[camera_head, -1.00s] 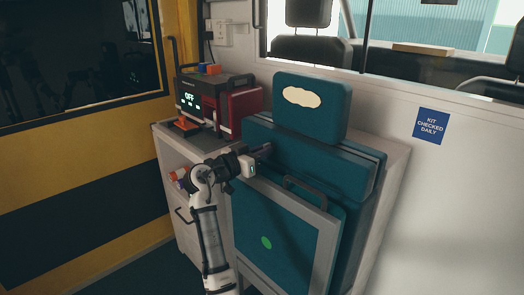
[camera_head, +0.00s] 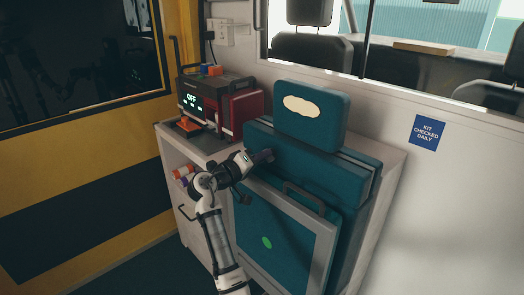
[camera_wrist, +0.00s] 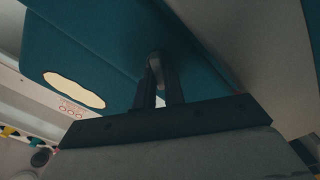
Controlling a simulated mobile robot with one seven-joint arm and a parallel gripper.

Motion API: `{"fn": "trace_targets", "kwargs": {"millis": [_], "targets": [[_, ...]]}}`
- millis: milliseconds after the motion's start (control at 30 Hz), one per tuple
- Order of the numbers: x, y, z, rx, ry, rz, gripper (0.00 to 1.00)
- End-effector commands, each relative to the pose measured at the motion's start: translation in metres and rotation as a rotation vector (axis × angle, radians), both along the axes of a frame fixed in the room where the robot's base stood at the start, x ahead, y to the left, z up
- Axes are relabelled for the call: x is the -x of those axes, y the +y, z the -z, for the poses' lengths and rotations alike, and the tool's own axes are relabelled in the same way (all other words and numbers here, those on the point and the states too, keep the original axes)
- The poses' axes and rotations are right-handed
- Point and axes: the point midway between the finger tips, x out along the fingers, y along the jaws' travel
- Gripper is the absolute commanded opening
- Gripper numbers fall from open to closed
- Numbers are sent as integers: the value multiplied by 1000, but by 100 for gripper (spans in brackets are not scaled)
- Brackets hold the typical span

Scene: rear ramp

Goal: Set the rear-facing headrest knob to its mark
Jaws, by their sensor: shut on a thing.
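The teal headrest (camera_head: 330,122) with a cream oval patch stands on top of the teal seat back (camera_head: 335,165). In the wrist view the headrest (camera_wrist: 75,45) fills the upper left. My gripper (camera_head: 266,156) reaches the seat back's upper left, below and left of the headrest. In the wrist view the two dark fingers of my gripper (camera_wrist: 160,90) are shut on a small grey knob (camera_wrist: 154,63), which sticks out by the teal surface. The fingers cover part of the knob. I cannot make out its mark or its angle.
A red and black device (camera_head: 215,100) reading OFF stands on the cabinet left of the seat. A folded panel with a grey frame (camera_head: 325,250) and a dark handle (camera_head: 303,195) is in front, close to my arm. A white wall is at right.

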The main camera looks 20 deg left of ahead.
Motion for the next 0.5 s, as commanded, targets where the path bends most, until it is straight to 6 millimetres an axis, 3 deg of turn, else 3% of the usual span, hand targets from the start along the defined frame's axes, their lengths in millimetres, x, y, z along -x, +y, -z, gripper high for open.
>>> {"fn": "trace_targets", "kwargs": {"millis": [33, 500], "targets": [[-2, -4, -7, 39, 20, 3, 0], [-3, -4, -6, 382, 215, 6, 0]]}}
